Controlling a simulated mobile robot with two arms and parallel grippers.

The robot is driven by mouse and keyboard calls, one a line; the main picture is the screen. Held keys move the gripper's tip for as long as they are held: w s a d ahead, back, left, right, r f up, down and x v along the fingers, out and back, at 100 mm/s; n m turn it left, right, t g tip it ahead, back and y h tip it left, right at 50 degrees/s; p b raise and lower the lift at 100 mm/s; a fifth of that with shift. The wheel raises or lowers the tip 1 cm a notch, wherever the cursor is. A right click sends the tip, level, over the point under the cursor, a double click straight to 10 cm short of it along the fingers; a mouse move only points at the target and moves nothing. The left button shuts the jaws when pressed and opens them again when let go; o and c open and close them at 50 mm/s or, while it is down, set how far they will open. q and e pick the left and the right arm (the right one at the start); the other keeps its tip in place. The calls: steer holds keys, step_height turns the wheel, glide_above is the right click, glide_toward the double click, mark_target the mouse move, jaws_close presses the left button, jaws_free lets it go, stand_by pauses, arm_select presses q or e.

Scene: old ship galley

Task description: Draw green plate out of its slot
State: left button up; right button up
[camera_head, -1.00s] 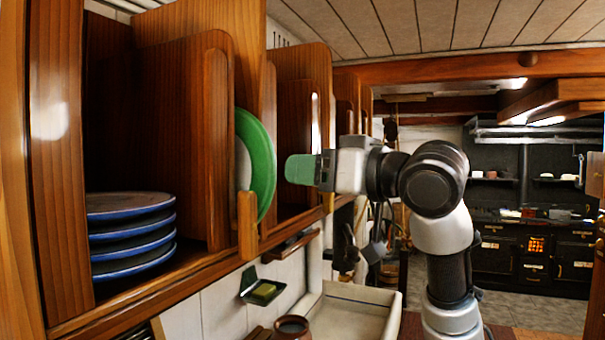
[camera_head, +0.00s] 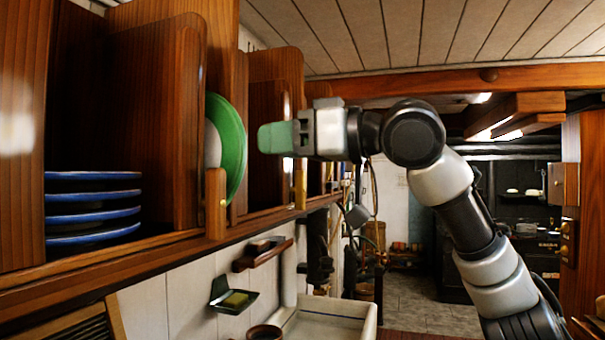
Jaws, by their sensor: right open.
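The green plate (camera_head: 231,146) stands on edge in a narrow wooden slot of the rack. Its green rim sticks out past the dividers, and a pale centre shows at its left. A short wooden post (camera_head: 215,203) stands in front of its lower part. My right gripper (camera_head: 272,138) is just to the right of the plate, pointing left at its rim, with a small gap in the picture. Its green-tipped fingers overlap from this side. It is open and holds nothing. My left gripper is not in view.
Blue-rimmed plates (camera_head: 92,212) lie stacked in the left compartment. Tall wooden dividers (camera_head: 160,120) flank the slot. Below the shelf are a soap dish (camera_head: 233,299), a small wooden wall shelf (camera_head: 262,253), a brown pot (camera_head: 264,333) and a white sink (camera_head: 325,322). The space right of the rack is open.

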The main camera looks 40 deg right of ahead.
mark_target(242, 147)
steer(key=shift+m, duration=0.5)
steer(key=w+p, duration=0.1)
steer(key=w, duration=0.1)
steer(key=w+a+p, duration=0.1)
steer(key=w, duration=0.2)
steer(key=w+p, duration=0.1)
steer(key=w, duration=0.2)
steer(key=shift+w+a+f, duration=0.1)
steer(key=shift+w+a, duration=0.15)
steer(key=shift+a, duration=0.15)
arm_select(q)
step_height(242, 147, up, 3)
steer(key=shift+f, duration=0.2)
arm_select(e)
steer(key=shift+w+a+f, duration=0.1)
steer(key=shift+w+a, duration=0.05)
steer(key=shift+w, duration=0.1)
steer(key=shift+c, duration=0.3)
jaws_close()
